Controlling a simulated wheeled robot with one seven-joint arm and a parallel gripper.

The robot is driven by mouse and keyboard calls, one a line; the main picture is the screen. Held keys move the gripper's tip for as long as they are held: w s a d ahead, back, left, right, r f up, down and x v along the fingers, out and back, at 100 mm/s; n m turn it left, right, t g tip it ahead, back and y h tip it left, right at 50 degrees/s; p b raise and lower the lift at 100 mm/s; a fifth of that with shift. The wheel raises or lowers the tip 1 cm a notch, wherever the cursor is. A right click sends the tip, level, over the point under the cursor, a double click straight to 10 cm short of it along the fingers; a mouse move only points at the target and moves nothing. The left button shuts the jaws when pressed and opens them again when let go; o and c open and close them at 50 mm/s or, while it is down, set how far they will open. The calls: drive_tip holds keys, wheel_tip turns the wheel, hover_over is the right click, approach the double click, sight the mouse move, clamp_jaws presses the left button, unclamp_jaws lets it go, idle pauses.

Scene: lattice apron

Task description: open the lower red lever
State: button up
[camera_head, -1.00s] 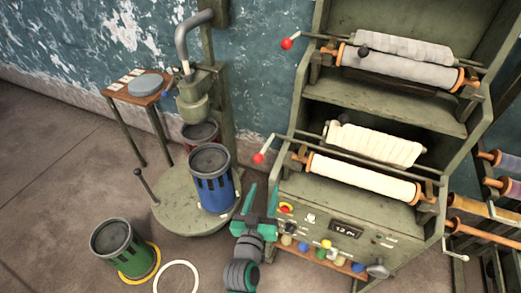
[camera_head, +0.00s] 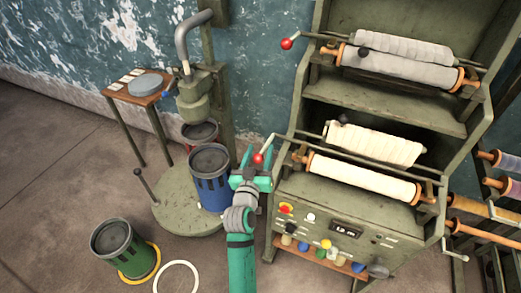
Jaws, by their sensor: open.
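The lower red lever is a thin metal rod with a red ball knob (camera_head: 258,158) at the left of the lower roller pair on the green machine. My gripper (camera_head: 256,168), green with a grey wrist, is open at the knob, with its fingers pointing away from the camera. The knob shows between or just above the fingertips; I cannot tell whether they touch it. A similar upper red lever (camera_head: 287,44) stands at the left of the upper rollers.
The green machine (camera_head: 459,121) fills the right side. A blue canister (camera_head: 211,183) stands on a round base just left of my gripper. A green bin (camera_head: 124,250) and a white ring (camera_head: 178,277) are on the floor at lower left. Free floor (camera_head: 60,190) lies at far left.

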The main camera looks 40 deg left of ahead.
drive_tip(key=shift+w+a, duration=0.25)
drive_tip(key=shift+w, duration=0.4)
clamp_jaws()
drive_tip(key=shift+a, duration=0.1)
